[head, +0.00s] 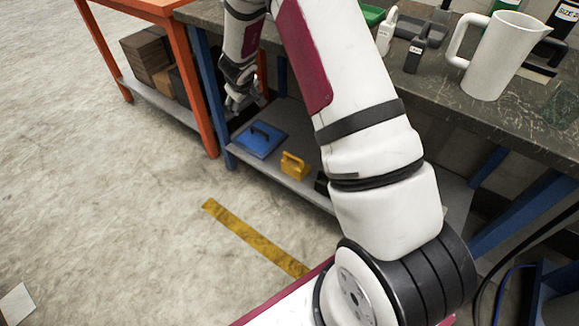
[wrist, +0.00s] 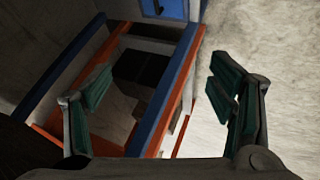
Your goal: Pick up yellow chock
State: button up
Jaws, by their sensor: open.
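The yellow chock (head: 294,165) sits on the lower shelf (head: 318,196) of the workbench in the head view, right of a blue lidded item with a dark handle. My gripper (head: 240,100) is above and to the left of the chock, near the blue bench leg. In the wrist view my gripper (wrist: 165,95) has its two green-padded fingers wide apart with nothing between them. The chock cannot be made out in the wrist view.
The blue item (head: 259,140) lies beside the chock. A blue bench leg (head: 207,85) and an orange table (head: 196,85) with brown boxes (head: 147,55) stand close to my gripper. A white pitcher (head: 494,60) stands on the worktop above.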

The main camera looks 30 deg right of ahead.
jog(key=s+d+f+g+h+b, duration=0.2)
jog(key=d+f+b, duration=0.15)
jog(key=f, duration=1.15)
jog(key=g+h+b, duration=0.2)
jog(key=b, duration=0.1)
send_near(292, 165)
jog(key=shift+n, duration=0.3)
jog(key=b+x, duration=0.2)
jog(key=x, duration=0.2)
jog(key=shift+d+b, duration=0.15)
jog(key=shift+b, duration=0.25)
jog(key=shift+b+x, duration=1.9)
jog(key=shift+x, duration=1.2)
jog(key=shift+c, duration=0.2)
jog(key=shift+a, duration=0.2)
grip_shut()
